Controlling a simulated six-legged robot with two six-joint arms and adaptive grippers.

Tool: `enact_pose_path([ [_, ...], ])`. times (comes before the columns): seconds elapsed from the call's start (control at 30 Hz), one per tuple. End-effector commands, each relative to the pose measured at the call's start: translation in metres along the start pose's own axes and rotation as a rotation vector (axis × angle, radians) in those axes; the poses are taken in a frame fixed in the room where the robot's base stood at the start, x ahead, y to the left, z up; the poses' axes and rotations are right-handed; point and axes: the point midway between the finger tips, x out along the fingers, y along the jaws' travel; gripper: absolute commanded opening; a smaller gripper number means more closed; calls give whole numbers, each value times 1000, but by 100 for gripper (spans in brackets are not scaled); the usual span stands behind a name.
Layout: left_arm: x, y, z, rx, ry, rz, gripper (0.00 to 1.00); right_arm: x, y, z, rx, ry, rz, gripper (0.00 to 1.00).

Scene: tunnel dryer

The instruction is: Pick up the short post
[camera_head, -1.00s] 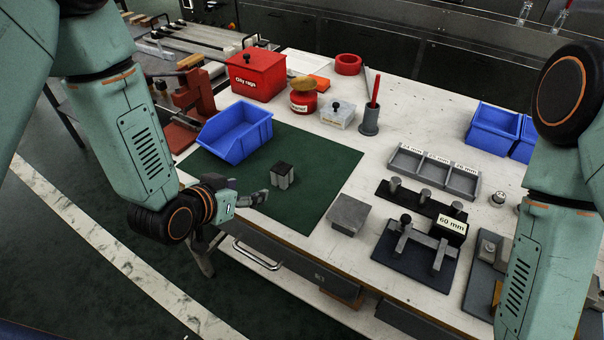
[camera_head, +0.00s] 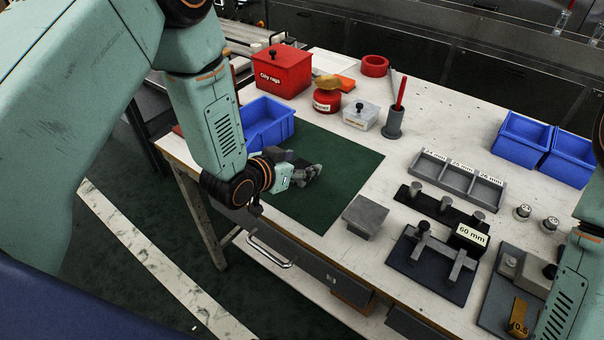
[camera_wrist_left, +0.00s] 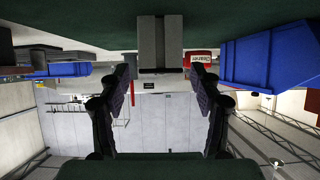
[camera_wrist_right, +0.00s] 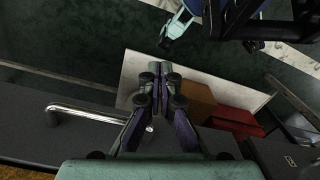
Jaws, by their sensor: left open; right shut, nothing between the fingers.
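A squat grey post (camera_wrist_left: 150,40) stands on the green mat (camera_head: 347,167). In the left wrist view, where the scene appears upside down, it shows ahead between the fingers. My left gripper (camera_wrist_left: 162,82) is open, with one finger on each side of the line to the post and no visible contact. In the head view my left gripper (camera_head: 300,170) is low over the mat and mostly hides the post. My right gripper (camera_wrist_right: 163,78) is shut and empty in the right wrist view, near the bench's drawer front; its fingers are outside the head view.
A blue bin (camera_head: 275,122) stands just behind my left gripper. A grey block (camera_head: 365,216) lies right of the mat, beside a black rack with several short cylinders (camera_head: 444,202) and a 60 mm gauge (camera_head: 470,236). A drawer handle (camera_head: 268,254) juts from the bench front.

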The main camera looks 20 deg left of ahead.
Motion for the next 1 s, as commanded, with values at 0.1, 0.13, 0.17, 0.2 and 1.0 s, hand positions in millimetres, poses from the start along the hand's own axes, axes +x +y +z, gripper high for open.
enact_pose_path([
  [0.1,9,1,1,-1,-1,1,64,2,0,0,0,0,0,0],
  [0.13,10,2,0,-1,-1,1,64,2,0,0,0,0,0,0],
  [0.17,10,2,0,-1,-1,1,64,2,0,0,0,0,0,0],
  [0.2,10,2,0,-1,-1,1,64,2,0,0,0,0,0,0],
  [1.0,10,2,0,-1,-1,1,8,1,0,0,0,0,0,0],
])
